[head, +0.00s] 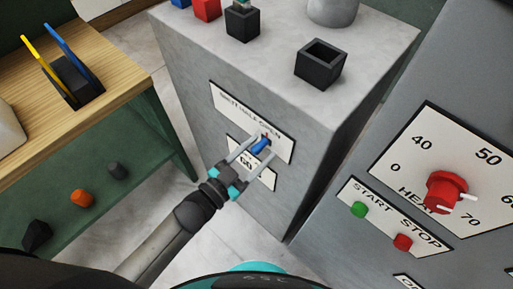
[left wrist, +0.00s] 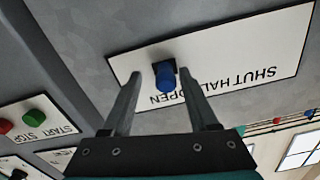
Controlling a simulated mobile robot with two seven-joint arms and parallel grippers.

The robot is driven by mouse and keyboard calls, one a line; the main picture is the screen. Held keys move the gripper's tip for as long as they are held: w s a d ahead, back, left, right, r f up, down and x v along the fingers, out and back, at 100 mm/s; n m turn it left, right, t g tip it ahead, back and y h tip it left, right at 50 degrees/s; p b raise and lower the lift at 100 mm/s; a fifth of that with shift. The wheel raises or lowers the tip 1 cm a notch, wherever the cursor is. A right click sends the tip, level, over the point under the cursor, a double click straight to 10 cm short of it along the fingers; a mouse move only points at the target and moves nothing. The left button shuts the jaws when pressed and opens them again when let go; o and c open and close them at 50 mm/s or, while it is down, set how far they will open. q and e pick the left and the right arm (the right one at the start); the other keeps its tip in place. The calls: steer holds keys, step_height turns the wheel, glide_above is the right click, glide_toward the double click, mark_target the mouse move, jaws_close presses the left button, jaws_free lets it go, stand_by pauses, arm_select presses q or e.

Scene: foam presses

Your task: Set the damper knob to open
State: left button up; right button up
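The blue damper knob (head: 260,146) sits on a white plate (head: 281,149) marked SHUT, HALF, OPEN on the front of a grey cabinet. My left gripper (head: 256,149) is at the plate, its fingers on either side of the knob. In the left wrist view the knob (left wrist: 166,79) stands between the two open fingers (left wrist: 160,84), with a gap to each. The plate (left wrist: 240,62) appears upside down there. I cannot tell which mark the knob points to. My right gripper is in neither view.
A grey panel on the right carries a red heat knob (head: 446,191), a green start button (head: 359,209) and a red stop button (head: 402,242). A black open box (head: 321,64) stands on the cabinet top. A wooden bench (head: 112,62) is at left.

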arm_select(q)
steer(key=shift+a, duration=0.15)
steer(key=shift+s+a, duration=0.25)
steer(key=v, duration=1.4)
steer(key=shift+s+p, duration=0.15)
steer(key=shift+p, duration=0.2)
steer(key=shift+a, duration=0.1)
